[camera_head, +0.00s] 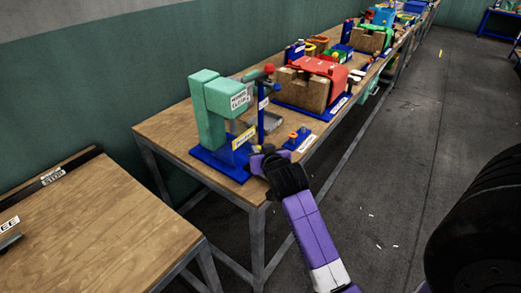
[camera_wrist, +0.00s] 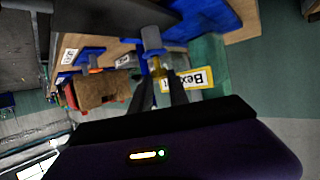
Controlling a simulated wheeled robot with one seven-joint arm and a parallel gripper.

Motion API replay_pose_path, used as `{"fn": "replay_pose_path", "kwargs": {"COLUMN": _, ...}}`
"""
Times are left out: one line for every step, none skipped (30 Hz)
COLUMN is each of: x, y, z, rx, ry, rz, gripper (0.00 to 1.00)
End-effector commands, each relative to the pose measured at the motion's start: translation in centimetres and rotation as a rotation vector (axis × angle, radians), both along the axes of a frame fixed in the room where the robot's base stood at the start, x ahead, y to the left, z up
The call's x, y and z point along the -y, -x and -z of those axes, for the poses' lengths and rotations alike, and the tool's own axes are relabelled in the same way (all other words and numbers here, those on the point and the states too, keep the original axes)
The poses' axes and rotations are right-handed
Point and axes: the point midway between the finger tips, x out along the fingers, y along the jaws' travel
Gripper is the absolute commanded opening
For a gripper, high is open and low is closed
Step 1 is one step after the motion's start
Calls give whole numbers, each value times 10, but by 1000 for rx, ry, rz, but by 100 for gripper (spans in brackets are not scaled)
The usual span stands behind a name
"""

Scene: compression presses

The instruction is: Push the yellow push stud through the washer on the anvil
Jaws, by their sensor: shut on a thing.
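The mint-green press (camera_head: 215,105) stands on a blue base plate (camera_head: 212,163) near the table's front corner. My gripper (camera_head: 258,152) is low at the front right of the press. In the wrist view, my gripper (camera_wrist: 158,92) is shut on the yellow push stud (camera_wrist: 156,68), a narrow yellow piece between the fingertips. A grey cylinder (camera_wrist: 152,38) shows just beyond it; I cannot tell whether the two touch. A little yellow also shows at the fingertips in the head view. The washer and the anvil cannot be made out.
A blue post (camera_head: 261,115) and a red-knobbed lever (camera_head: 269,69) stand right of the press. A grey tray (camera_head: 272,124) lies behind. A small blue holder (camera_head: 297,138) with knobs sits on the right edge. A red-topped fixture (camera_head: 318,72) stands farther back. The front-left tabletop (camera_head: 165,125) is clear.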

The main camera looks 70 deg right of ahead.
Motion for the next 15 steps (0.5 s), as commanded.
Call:
{"fn": "replay_pose_path", "kwargs": {"x": 0, "y": 0, "z": 2, "rx": 0, "ry": 0, "rz": 0, "gripper": 0}}
{"fn": "replay_pose_path", "kwargs": {"x": 0, "y": 0, "z": 3, "rx": 0, "ry": 0, "rz": 0, "gripper": 0}}
{"fn": "replay_pose_path", "kwargs": {"x": 0, "y": 0, "z": 4, "rx": 0, "ry": 0, "rz": 0, "gripper": 0}}
{"fn": "replay_pose_path", "kwargs": {"x": 0, "y": 0, "z": 4, "rx": 0, "ry": 0, "rz": 0, "gripper": 0}}
{"fn": "replay_pose_path", "kwargs": {"x": 0, "y": 0, "z": 5, "rx": 0, "ry": 0, "rz": 0, "gripper": 0}}
{"fn": "replay_pose_path", "kwargs": {"x": 0, "y": 0, "z": 6, "rx": 0, "ry": 0, "rz": 0, "gripper": 0}}
{"fn": "replay_pose_path", "kwargs": {"x": 0, "y": 0, "z": 6, "rx": 0, "ry": 0, "rz": 0, "gripper": 0}}
{"fn": "replay_pose_path", "kwargs": {"x": 0, "y": 0, "z": 7, "rx": 0, "ry": 0, "rz": 0, "gripper": 0}}
{"fn": "replay_pose_path", "kwargs": {"x": 0, "y": 0, "z": 8, "rx": 0, "ry": 0, "rz": 0, "gripper": 0}}
{"fn": "replay_pose_path", "kwargs": {"x": 0, "y": 0, "z": 9, "rx": 0, "ry": 0, "rz": 0, "gripper": 0}}
{"fn": "replay_pose_path", "kwargs": {"x": 0, "y": 0, "z": 10, "rx": 0, "ry": 0, "rz": 0, "gripper": 0}}
{"fn": "replay_pose_path", "kwargs": {"x": 0, "y": 0, "z": 10, "rx": 0, "ry": 0, "rz": 0, "gripper": 0}}
{"fn": "replay_pose_path", "kwargs": {"x": 0, "y": 0, "z": 11, "rx": 0, "ry": 0, "rz": 0, "gripper": 0}}
{"fn": "replay_pose_path", "kwargs": {"x": 0, "y": 0, "z": 12, "rx": -1, "ry": -1, "rz": 0, "gripper": 0}}
{"fn": "replay_pose_path", "kwargs": {"x": 0, "y": 0, "z": 13, "rx": -1, "ry": -1, "rz": 0, "gripper": 0}}
